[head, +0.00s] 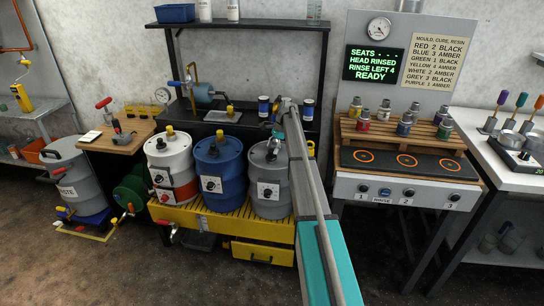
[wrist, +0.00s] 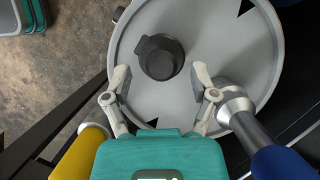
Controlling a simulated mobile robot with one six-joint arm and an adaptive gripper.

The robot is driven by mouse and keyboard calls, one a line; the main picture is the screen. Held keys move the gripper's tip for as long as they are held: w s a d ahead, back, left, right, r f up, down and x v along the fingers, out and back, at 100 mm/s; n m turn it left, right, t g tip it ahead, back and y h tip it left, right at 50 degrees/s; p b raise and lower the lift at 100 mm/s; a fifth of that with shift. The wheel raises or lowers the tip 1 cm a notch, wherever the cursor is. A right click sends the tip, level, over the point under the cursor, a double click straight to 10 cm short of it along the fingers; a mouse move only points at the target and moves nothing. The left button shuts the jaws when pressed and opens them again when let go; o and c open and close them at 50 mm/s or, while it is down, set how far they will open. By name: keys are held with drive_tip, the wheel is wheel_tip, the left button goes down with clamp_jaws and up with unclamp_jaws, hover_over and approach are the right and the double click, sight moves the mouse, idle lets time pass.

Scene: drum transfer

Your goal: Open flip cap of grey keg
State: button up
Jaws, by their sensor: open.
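The grey keg (head: 269,188) stands on the yellow rack, at the right end of the row of three. Its round grey lid (wrist: 215,25) fills the middle of the wrist view, with a black cap (wrist: 160,57) on it. The cap looks closed, with a small tab on its upper left. My gripper (wrist: 161,76) is open and empty above the lid. Its two fingertips are on either side of the cap's near edge, apart from it. In the head view my gripper (head: 277,134) is over the keg's top, and my arm hides the keg's right edge.
A blue keg (head: 220,175) and a white keg (head: 172,170) stand left of the grey keg on the yellow rack (head: 205,222). In the wrist view, a yellow part (wrist: 82,152) and a blue part (wrist: 283,162), both with silver ends, flank my gripper.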

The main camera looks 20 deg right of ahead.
drive_tip(key=shift+b+x, duration=0.65)
drive_tip(key=shift+x, duration=0.3)
clamp_jaws()
drive_tip(key=shift+s+d, duration=0.1)
drive_tip(key=shift+s, duration=0.1)
